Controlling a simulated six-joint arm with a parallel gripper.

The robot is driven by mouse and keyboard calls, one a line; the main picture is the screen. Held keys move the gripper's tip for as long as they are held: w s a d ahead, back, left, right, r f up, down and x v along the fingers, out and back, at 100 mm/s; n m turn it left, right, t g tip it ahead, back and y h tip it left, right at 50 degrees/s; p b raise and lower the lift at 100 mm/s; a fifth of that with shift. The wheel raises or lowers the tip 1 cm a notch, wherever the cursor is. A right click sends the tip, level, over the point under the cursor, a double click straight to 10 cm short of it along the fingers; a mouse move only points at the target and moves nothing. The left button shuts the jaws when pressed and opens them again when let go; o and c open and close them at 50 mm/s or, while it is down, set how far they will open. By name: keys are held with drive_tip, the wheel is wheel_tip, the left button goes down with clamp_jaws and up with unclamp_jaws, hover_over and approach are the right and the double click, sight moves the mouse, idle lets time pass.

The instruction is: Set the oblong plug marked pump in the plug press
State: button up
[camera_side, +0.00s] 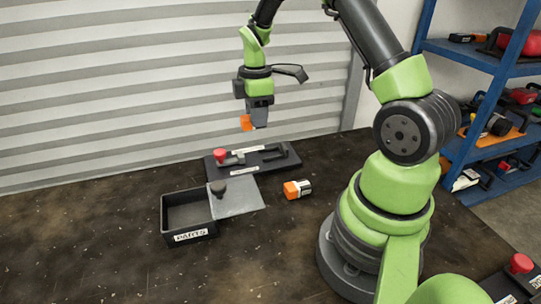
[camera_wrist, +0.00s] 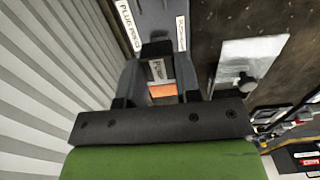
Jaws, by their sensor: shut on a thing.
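My gripper (camera_side: 257,122) is shut on a plug (camera_side: 246,123) with an orange part, held well above the table over the plug press. In the wrist view, the plug (camera_wrist: 162,90) sits between my gripper's fingers (camera_wrist: 158,76), with a small pale label too blurred to read surely. The plug press (camera_side: 272,165) is a dark flat base with a red knob, a dark lever and white labels. In the wrist view, its labelled grey base (camera_wrist: 152,20) lies beyond the fingers, partly hidden by them and the plug.
An orange and white block with a dark end (camera_side: 298,189) lies on the table right of the press. A grey plate (camera_side: 240,204) with a black knob lies in front of the press. A black box labelled PARTS (camera_side: 190,236) stands left of it. A blue shelf (camera_side: 487,60) stands at right.

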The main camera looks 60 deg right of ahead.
drive_tip(key=s+d, duration=0.2)
drive_tip(key=d, duration=0.1)
hover_over(272, 155)
wheel_tip(272, 155, down, 5)
drive_tip(key=shift+f, duration=2.4)
drive_tip(key=shift+f, duration=0.1)
drive_tip(key=o, duration=1)
